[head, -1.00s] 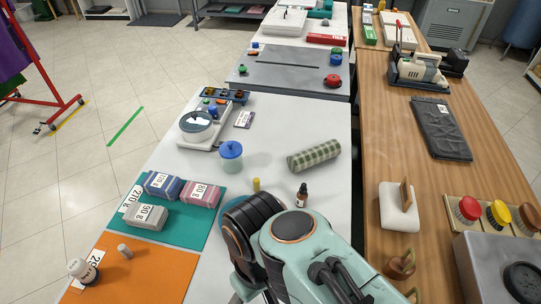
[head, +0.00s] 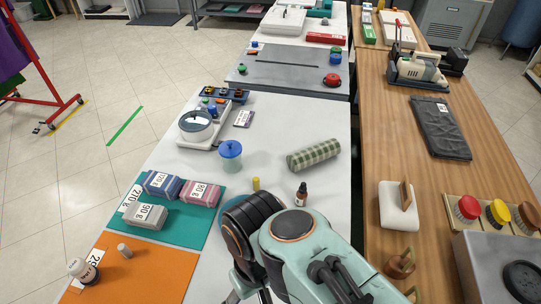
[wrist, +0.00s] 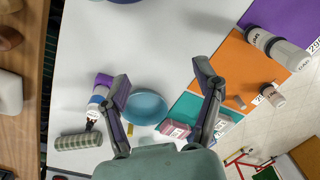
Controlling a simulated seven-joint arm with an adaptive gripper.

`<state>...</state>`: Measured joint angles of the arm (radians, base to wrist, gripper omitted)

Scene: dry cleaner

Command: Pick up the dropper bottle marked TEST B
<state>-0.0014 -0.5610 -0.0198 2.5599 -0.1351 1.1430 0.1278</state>
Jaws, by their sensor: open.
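A dark dropper bottle (head: 301,195) with a black top and a pale label stands upright on the white table, in front of the plaid roll in the head view. Its label is too small to read. In the wrist view, a small dark shape (wrist: 90,123) beside the plaid roll looks like the same bottle.
A plaid roll (head: 314,155), a blue-lidded jar (head: 231,150) and a small yellow cylinder (head: 256,184) stand near the dropper bottle. Folded cloth bundles (head: 162,185) lie on the teal mat. A white, blue and purple item (wrist: 99,92) is beside one finger.

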